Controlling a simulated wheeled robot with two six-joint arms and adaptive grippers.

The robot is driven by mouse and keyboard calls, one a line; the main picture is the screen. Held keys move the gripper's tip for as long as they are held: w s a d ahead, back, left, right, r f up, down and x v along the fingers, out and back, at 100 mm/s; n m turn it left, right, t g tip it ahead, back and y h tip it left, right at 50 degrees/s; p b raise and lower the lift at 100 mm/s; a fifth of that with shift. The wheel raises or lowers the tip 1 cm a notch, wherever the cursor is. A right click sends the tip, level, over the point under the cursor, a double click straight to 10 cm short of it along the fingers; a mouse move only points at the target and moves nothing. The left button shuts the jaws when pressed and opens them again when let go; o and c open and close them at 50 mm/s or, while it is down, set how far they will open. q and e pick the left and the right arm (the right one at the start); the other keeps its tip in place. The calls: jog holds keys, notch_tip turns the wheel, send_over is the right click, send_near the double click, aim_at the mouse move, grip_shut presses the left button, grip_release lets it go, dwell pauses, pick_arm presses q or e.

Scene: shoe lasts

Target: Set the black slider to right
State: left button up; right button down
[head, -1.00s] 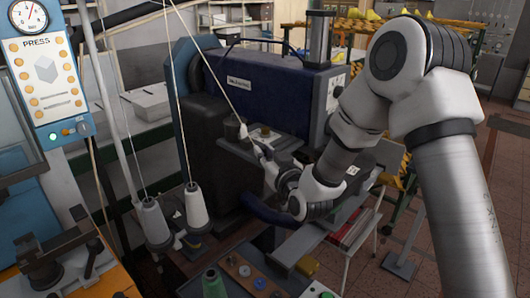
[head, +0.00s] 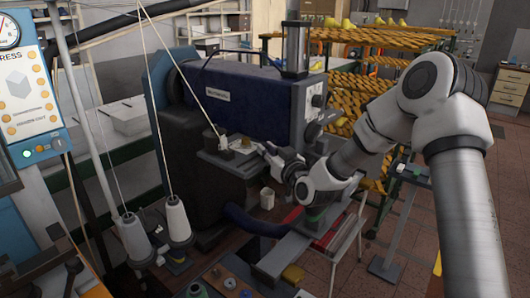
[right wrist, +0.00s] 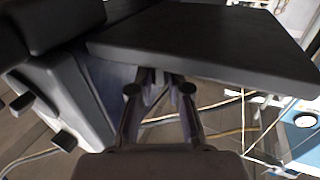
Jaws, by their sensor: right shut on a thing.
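My right gripper (head: 264,149) is at the right edge of the small table of the dark blue machine (head: 245,108) in the head view. In the right wrist view its two fingers (right wrist: 160,92) point in under a dark flat plate (right wrist: 205,40). A small dark piece (right wrist: 153,76) shows between the fingertips, apparently the black slider. The gripper is shut on it. The slider's full shape and track are hidden by the plate and fingers. My left gripper is not in view.
Black knobs (right wrist: 64,140) stick out of a grey panel at the left of the right wrist view. Thread cones (head: 178,218) stand in front of the machine. A rack of shoe lasts (head: 385,60) is behind my right arm. Open floor lies at the right.

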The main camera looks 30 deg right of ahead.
jog(key=c, duration=1.1)
grip_release()
jog(key=shift+w, duration=0.1)
jog(key=s, duration=1.2)
jog(key=shift+a, duration=0.35)
jog(key=shift+f, duration=0.1)
